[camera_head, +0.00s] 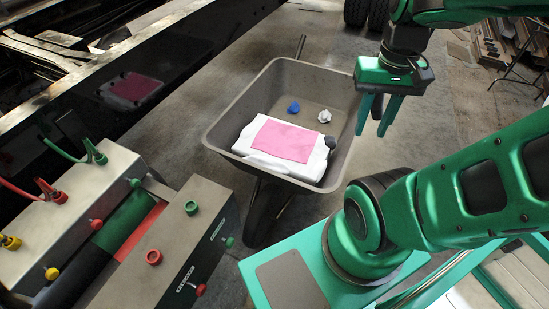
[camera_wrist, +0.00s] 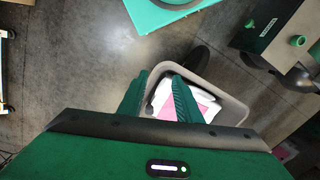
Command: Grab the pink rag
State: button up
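The pink rag (camera_head: 285,140) lies flat on a white box or sack-like bundle (camera_head: 257,162) inside a grey wheelbarrow (camera_head: 225,120). In the wrist view the rag (camera_wrist: 170,111) shows between and behind the green fingers, partly hidden by them. My gripper (camera_head: 379,117) hangs to the right of the wheelbarrow in the head view, its two green fingers pointing down, apart and with nothing between them. It is above the wheelbarrow's right rim and not touching the rag. My gripper (camera_wrist: 158,98) is also open in the wrist view.
A blue crumpled piece (camera_head: 293,107), a white crumpled piece (camera_head: 324,116) and a dark round thing (camera_head: 330,142) are in the wheelbarrow. A grey machine box with knobs (camera_head: 165,240) stands at the front left. A dark chassis beam (camera_head: 130,75) runs along the left. Concrete floor is open behind the wheelbarrow.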

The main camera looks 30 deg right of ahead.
jog(key=shift+w+d, duration=0.3)
jog(key=shift+d, duration=0.05)
jog(key=o, duration=0.8)
jog(key=shift+s+r, duration=0.2)
jog(key=shift+s, duration=0.2)
jog(key=n, duration=0.7)
send_over(303, 160)
notch_tip(303, 160, down, 33)
jog(key=shift+s+f, duration=0.15)
jog(key=shift+f, duration=4.95)
